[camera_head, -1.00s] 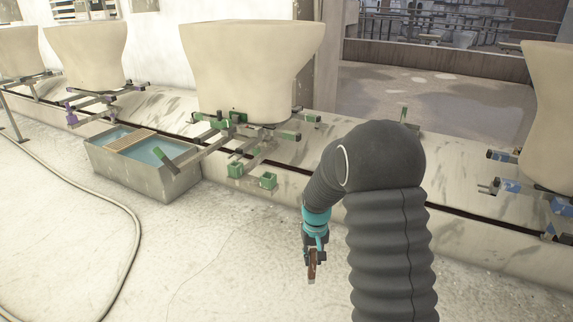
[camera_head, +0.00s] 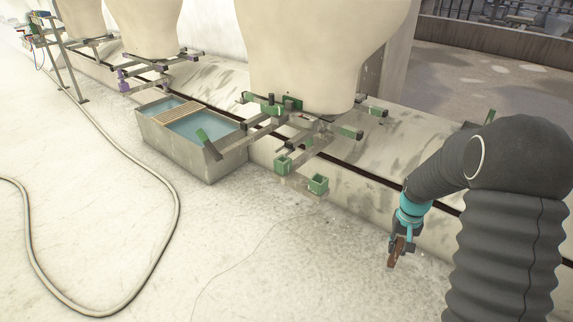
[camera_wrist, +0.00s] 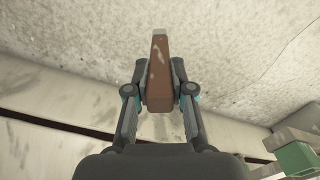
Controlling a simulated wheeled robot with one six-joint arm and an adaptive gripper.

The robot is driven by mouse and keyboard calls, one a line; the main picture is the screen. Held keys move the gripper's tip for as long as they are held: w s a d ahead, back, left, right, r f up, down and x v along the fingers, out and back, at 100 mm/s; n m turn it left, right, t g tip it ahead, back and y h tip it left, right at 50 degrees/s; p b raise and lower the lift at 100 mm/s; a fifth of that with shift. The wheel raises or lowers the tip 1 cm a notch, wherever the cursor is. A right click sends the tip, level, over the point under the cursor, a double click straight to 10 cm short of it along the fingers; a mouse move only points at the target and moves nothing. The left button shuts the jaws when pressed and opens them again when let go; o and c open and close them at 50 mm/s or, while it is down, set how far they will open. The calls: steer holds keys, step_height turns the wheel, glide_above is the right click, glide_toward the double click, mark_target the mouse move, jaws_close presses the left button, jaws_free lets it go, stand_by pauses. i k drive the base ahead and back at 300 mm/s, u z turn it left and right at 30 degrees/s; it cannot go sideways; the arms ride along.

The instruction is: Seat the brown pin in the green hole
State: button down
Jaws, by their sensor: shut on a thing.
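My gripper (camera_head: 399,243) is shut on the brown pin (camera_head: 394,256), which points down and hangs clear of the floor. In the wrist view the brown pin (camera_wrist: 159,75) sits between both fingers, its pale tip pointing away from the palm. Two green square sockets, a left one (camera_head: 283,164) and a right one (camera_head: 318,184), stand on the carousel's low arms to the left of my gripper, well apart from it. Dark openings show in their tops. A green block also shows at the lower right of the wrist view (camera_wrist: 296,158).
A stone trough (camera_head: 205,162) with blue water and a wooden slat rack stands left of the sockets; a green-ended bar (camera_head: 208,145) leans at its edge. A large cream vessel (camera_head: 310,50) stands behind. A hose (camera_head: 140,160) lies on the left floor. The front floor is clear.

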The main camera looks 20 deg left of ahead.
mark_target(282, 166)
steer(key=u, duration=0.4)
steer(key=i, duration=0.65)
steer(key=u, duration=0.55)
